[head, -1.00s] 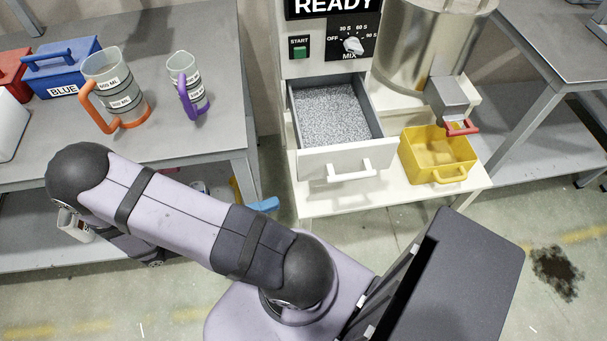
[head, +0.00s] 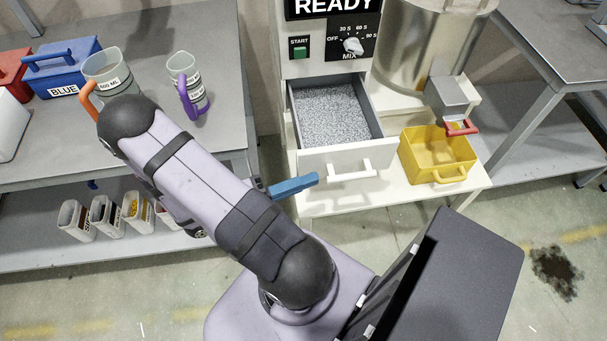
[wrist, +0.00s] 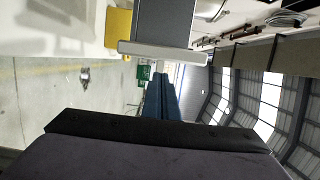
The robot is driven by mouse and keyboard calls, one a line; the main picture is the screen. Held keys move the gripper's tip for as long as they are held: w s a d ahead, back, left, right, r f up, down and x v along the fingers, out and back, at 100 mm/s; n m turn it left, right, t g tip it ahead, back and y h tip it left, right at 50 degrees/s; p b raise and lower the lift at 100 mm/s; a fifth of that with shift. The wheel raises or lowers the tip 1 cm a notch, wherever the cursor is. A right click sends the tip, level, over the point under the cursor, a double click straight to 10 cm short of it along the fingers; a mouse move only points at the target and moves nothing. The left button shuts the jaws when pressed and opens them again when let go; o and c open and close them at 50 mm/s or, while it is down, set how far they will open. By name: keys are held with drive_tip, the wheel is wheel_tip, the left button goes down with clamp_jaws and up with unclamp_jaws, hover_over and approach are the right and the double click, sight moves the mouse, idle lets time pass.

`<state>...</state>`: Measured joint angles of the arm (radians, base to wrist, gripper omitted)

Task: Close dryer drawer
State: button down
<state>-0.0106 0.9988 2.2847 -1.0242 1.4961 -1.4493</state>
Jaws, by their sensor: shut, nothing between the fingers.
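The dryer drawer (head: 313,160) is pulled out of the white machine, with its white front and bar handle (head: 351,170) facing me. Grey granules (head: 329,113) lie inside it. My gripper (head: 311,181) has blue fingers that are shut with nothing between them. In the head view the fingertips show just left of the handle, near the lower edge of the drawer front; I cannot tell whether they touch. In the wrist view the blue fingers (wrist: 161,95) point toward the drawer's white front (wrist: 165,53) and grey side (wrist: 165,20). My arm hides the gripper's base.
A yellow bin (head: 438,154) stands right of the drawer on the white stand (head: 407,201), under a metal spout. On the left bench (head: 60,130) are jugs with orange and purple (head: 190,102) handles and a blue box (head: 65,71). Several small containers stand on its lower shelf.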

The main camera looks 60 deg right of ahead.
sight(301, 164)
drive_tip(key=shift+w+d, duration=0.5)
drive_tip(key=shift+w, duration=0.05)
drive_tip(key=w+d+p, duration=0.1)
drive_tip(key=w+d, duration=0.2)
drive_tip(key=shift+w+d, duration=0.15)
drive_tip(key=shift+w, duration=0.05)
idle(0.4)
drive_tip(key=shift+s+a+r+p, duration=0.1)
drive_tip(key=shift+s+a+p, duration=0.35)
drive_tip(key=shift+p, duration=0.05)
drive_tip(key=shift+s+a+r+p, duration=0.1)
drive_tip(key=shift+s+a+p, duration=0.5)
drive_tip(key=shift+s+a, duration=0.25)
drive_tip(key=b+v, duration=0.1)
drive_tip(key=v, duration=0.9)
drive_tip(key=shift+f, duration=0.25)
drive_tip(key=shift+s, duration=0.15)
